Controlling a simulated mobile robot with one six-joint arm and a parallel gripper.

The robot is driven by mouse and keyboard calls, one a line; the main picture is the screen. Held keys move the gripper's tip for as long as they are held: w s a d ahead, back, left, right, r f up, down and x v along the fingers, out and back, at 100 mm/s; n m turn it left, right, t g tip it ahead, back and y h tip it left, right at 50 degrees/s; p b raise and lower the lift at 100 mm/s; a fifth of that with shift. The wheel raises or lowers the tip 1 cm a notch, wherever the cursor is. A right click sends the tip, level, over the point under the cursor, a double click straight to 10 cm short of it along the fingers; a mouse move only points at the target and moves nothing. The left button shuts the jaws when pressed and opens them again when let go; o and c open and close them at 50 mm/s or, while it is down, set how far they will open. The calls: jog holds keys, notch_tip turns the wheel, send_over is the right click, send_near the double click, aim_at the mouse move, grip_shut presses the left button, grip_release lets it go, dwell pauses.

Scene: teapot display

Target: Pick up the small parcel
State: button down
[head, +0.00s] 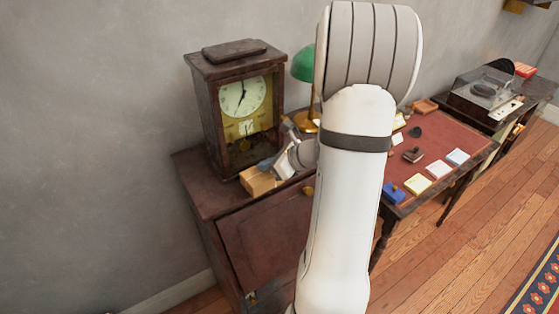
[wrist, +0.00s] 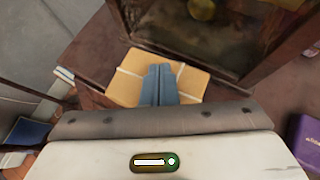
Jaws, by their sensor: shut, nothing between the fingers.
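The small parcel (head: 258,181) is a tan box on top of the dark wooden cabinet, just in front of the clock. In the wrist view the parcel (wrist: 125,88) lies flat with pale string across it. My gripper (head: 266,164) is at the parcel's upper right in the head view. In the wrist view my gripper's blue-grey fingers (wrist: 158,72) are together, with nothing between them, and they overlap the middle of the parcel. They hide part of its top. I cannot tell whether the fingertips touch it.
The clock (head: 241,105) stands right behind the parcel. A green lamp (head: 303,64) is to the right, partly behind my arm. A purple box (wrist: 304,140) lies right in the wrist view. The cabinet top (head: 200,178) is bare left of the parcel.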

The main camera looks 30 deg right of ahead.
jog(key=shift+d+f+b, duration=0.15)
jog(key=shift+f+b, duration=0.25)
jog(key=shift+b, duration=0.2)
jog(key=shift+s, duration=0.1)
jog(key=shift+f, duration=0.1)
